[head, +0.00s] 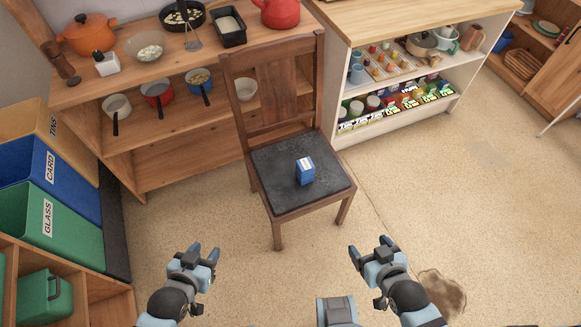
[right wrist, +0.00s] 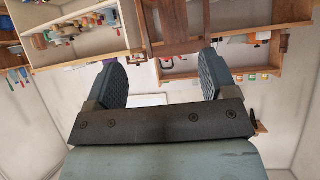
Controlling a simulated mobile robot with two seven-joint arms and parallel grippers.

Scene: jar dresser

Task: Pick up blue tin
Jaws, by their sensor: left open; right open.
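A small blue tin (head: 305,173) with a white top or label stands on the dark seat of a wooden chair (head: 271,190) in the head view. My left gripper (head: 203,254) is open and empty over the floor, in front and to the left of the chair. My right gripper (head: 372,250) is open and empty, in front and to the right of the chair. Both are well apart from the tin. The right wrist view shows the open right fingers (right wrist: 162,85) with nothing between them; the tin cannot be made out there.
The chair's backrest (head: 268,85) rises behind the tin. Wooden shelves (head: 165,130) with pots and bowls stand behind left, a white shelf unit (head: 400,110) with jars and tins behind right. Labelled bins (head: 45,180) stand at the left. Floor before the chair is clear.

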